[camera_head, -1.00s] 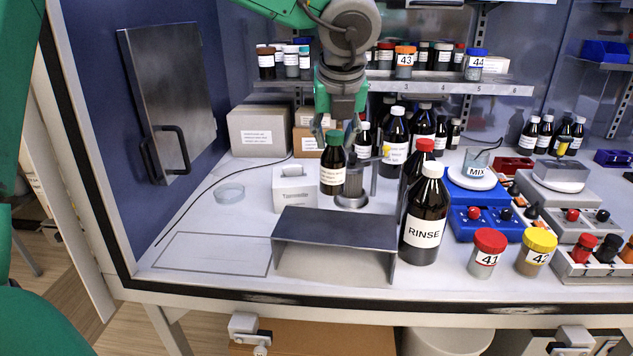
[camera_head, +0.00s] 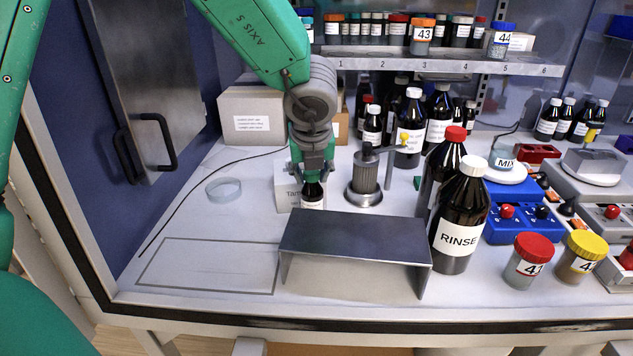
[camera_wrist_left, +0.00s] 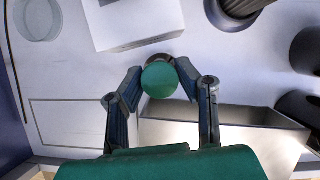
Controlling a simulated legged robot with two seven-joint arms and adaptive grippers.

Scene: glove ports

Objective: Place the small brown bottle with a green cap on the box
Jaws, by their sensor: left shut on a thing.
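The small brown bottle (camera_head: 312,199) has a white label. Its green cap (camera_wrist_left: 161,81) shows from above in the left wrist view; in the head view my gripper covers it. My left gripper (camera_head: 313,172) points down and is shut on the bottle at its top; it also shows in the left wrist view (camera_wrist_left: 160,77). The bottle is upright, at the front right of a white box (camera_head: 286,188) with a printed label and behind a metal stand (camera_head: 355,237), which hides its base. I cannot tell whether the base touches the bench. My right gripper is not in view.
A metal canister (camera_head: 364,182) stands right of the bottle. A large RINSE bottle (camera_head: 459,216) stands beside the stand. A glass dish (camera_head: 223,190) lies at the left. A grey-brown carton (camera_head: 251,117) stands at the back. The outlined bench area (camera_head: 208,267) at front left is bare.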

